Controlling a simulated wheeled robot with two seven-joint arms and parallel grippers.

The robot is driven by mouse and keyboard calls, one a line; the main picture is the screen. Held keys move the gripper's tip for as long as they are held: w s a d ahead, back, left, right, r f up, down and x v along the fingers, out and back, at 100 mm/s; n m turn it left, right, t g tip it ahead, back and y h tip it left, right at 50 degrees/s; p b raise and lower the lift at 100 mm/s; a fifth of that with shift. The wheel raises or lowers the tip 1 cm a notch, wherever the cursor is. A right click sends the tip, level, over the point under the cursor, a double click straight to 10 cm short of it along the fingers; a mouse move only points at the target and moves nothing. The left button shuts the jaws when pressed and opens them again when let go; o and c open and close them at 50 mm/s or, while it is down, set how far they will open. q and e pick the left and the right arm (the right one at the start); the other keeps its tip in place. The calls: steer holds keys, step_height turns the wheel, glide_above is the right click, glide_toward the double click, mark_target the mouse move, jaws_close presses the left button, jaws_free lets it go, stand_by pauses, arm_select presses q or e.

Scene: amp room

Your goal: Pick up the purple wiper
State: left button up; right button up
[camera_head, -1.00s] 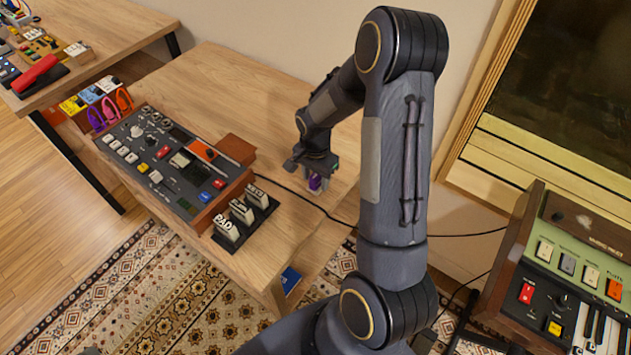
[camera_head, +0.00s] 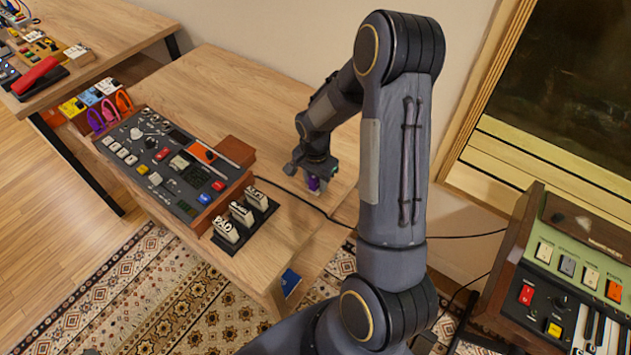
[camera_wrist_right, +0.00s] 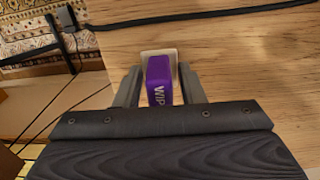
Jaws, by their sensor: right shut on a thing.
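The purple wiper (camera_wrist_right: 158,80) is a small purple block with white letters on it, of which "WIP" can be read, and a pale base. In the right wrist view it sits between the two fingers of my right gripper (camera_wrist_right: 158,88), which is shut on it. My left gripper is not in view.
A control console (camera_head: 160,160) and a black rack of labelled blocks (camera_head: 245,215) stand left of my right gripper. A black cable (camera_head: 290,197) crosses the table near it. A keyboard (camera_head: 570,275) stands at the right. The table's far part is clear.

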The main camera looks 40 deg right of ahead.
step_height(320, 180, up, 3)
steer(key=shift+w+f, duration=0.1)
steer(key=shift+f, duration=0.1)
steer(key=s+a+r, duration=0.7)
steer(key=s+r, duration=0.2)
steer(key=s, duration=0.3)
steer(key=shift+s+r+b, duration=0.25)
steer(key=shift+r+b, duration=0.15)
steer(key=shift+b, duration=0.05)
